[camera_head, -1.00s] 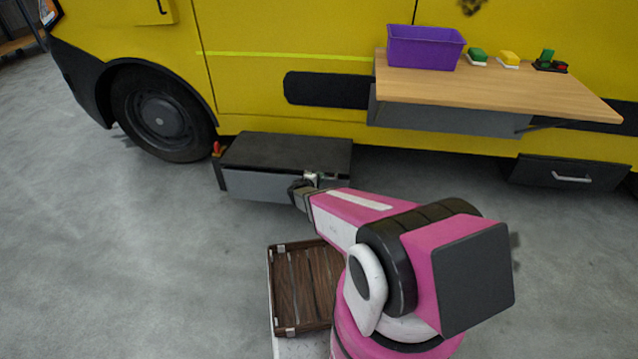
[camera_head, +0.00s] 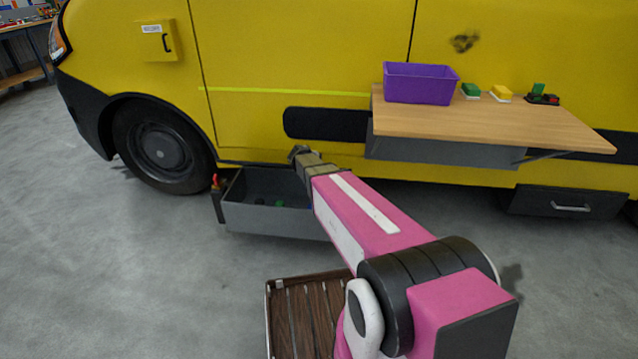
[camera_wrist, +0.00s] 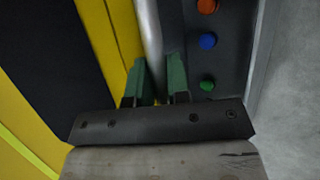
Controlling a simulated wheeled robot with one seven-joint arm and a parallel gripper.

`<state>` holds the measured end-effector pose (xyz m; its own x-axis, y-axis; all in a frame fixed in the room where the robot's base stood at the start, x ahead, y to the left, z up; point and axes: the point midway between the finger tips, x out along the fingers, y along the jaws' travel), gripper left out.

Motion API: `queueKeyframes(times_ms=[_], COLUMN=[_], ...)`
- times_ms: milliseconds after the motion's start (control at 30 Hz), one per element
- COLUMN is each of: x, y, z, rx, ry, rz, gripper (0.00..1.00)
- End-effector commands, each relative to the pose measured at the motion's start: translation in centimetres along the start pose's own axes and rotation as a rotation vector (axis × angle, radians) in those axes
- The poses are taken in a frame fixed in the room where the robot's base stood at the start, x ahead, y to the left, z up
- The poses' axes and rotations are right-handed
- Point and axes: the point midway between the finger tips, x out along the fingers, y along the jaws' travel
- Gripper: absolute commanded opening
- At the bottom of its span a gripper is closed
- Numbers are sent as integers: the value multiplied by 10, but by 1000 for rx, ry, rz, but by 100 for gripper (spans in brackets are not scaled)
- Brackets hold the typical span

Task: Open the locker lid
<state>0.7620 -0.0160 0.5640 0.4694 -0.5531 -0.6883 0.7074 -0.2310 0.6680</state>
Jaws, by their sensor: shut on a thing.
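The grey locker (camera_head: 275,219) stands low beside the yellow van, and its top is open. Several small round things show inside it, among them an orange one (camera_wrist: 207,6), a blue one (camera_wrist: 208,41) and a green one (camera_wrist: 207,84) in the wrist view. The locker lid (camera_wrist: 150,30) is raised and shows nearly edge-on as a pale grey strip between my green fingers. My gripper (camera_wrist: 158,70) is shut on it. In the head view my gripper (camera_head: 299,153) is above the locker's back right, by the van side; the lid is hard to make out there.
A wooden shelf (camera_head: 480,125) juts from the van at right, with a purple bin (camera_head: 420,84) and small blocks on it. A slatted brown crate (camera_head: 305,310) is in front. A red piece (camera_head: 215,181) is at the locker's left end. The floor at left is clear.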

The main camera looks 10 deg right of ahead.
Motion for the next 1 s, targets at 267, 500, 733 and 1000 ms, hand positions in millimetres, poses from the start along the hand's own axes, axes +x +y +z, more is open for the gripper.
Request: queueKeyframes(times_ms=[267,500,733,1000], x=[-4,0,13,31], y=[64,122,181,230], z=[0,-3,-8,-14], rx=[-59,-121,-186,-235], ry=[1,1,-1,-2], rz=[-149,-296,-453,-566], gripper=[0,0,0,0])
